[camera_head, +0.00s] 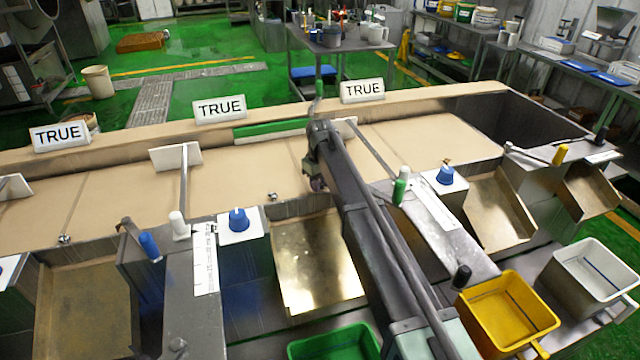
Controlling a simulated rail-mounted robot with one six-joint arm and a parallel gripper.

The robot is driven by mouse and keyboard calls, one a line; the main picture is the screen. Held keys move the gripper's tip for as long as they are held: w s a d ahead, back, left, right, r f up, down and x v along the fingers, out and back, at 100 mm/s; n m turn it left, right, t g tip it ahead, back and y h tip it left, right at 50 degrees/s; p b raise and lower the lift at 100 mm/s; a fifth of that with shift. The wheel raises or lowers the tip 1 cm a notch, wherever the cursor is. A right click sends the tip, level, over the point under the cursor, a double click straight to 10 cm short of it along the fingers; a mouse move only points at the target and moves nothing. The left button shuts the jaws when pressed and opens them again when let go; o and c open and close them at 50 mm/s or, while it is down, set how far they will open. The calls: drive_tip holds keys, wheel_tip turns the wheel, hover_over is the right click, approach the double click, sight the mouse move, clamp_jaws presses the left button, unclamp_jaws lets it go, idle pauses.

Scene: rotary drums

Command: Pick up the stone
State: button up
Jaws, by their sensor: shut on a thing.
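My arm reaches up from the bottom right, and its end bends down over the tan belt surface (240,175). My gripper (317,184) is small and dark in this view, at the belt's front edge above the brass-coloured chute. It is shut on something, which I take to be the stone. The stone itself is too small and too hidden by the gripper to make out. Small shiny round pieces sit on the belt's front edge, one left of my gripper (272,196) and one at the far left (64,239). I cannot tell what they are.
Upright white plates on rods, such as this one (176,157), stand across the belt. Blue knobs (237,220) and coloured handles line the front. Below are a brass-coloured chute (300,270), a green bin (335,343), a yellow bin (508,312) and a white bin (590,272). "TRUE" signs (220,107) stand behind.

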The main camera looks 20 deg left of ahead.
wheel_tip(320, 180, up, 20)
drive_tip(key=p, duration=1.9)
drive_tip(key=shift+f, duration=0.15)
